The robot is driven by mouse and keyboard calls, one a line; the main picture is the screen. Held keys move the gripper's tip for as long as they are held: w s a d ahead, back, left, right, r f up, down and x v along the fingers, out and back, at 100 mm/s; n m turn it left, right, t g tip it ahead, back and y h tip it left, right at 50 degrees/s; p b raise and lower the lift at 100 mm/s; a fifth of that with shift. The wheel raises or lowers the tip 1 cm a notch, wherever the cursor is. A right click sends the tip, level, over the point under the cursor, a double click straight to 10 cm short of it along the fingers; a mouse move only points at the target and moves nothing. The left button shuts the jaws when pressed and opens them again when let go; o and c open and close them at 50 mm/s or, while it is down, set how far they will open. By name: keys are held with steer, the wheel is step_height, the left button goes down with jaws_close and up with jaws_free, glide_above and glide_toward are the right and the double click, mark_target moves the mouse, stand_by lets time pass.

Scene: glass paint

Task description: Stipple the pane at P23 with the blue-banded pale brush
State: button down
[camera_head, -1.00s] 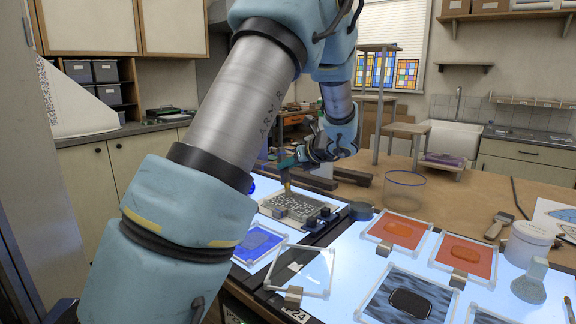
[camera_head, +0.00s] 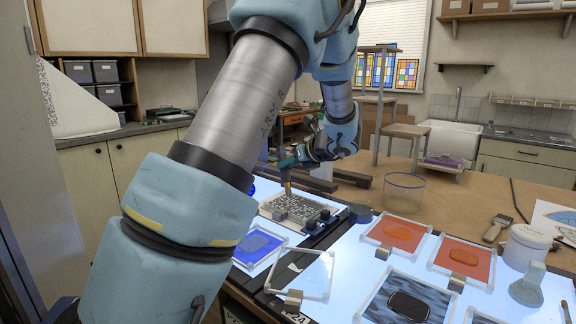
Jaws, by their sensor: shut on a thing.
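My gripper (camera_head: 297,158) is at the back of the left light table, partly hidden by my own arm. It is shut on a brush (camera_head: 287,180), which points down with its tan lower end at a grey, white-speckled pane (camera_head: 300,208). The brush tip is at or just above the pane's back left part; I cannot tell whether it touches. The brush's band and most of its handle are too small or hidden to make out. No P23 label is readable; a label ending in 24 (camera_head: 298,318) shows at the front edge, near a clear pane (camera_head: 305,272).
A blue pane (camera_head: 258,246) lies left of the clear one. Orange panes (camera_head: 398,233) and a dark streaked pane (camera_head: 375,300) lie on the right light table. A clear glass bowl (camera_head: 404,193), a white jar (camera_head: 525,246) and a pale tool (camera_head: 528,285) stand nearby.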

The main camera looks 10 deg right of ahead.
steer(key=shift+r, duration=0.55)
steer(key=s+d+p, duration=0.1)
steer(key=s+d, duration=0.3)
steer(key=s, duration=0.1)
steer(key=shift+d, duration=0.35)
steer(key=shift+f, duration=0.1)
steer(key=shift+f, duration=0.75)
steer(key=shift+f, duration=0.3)
stand_by(1.0)
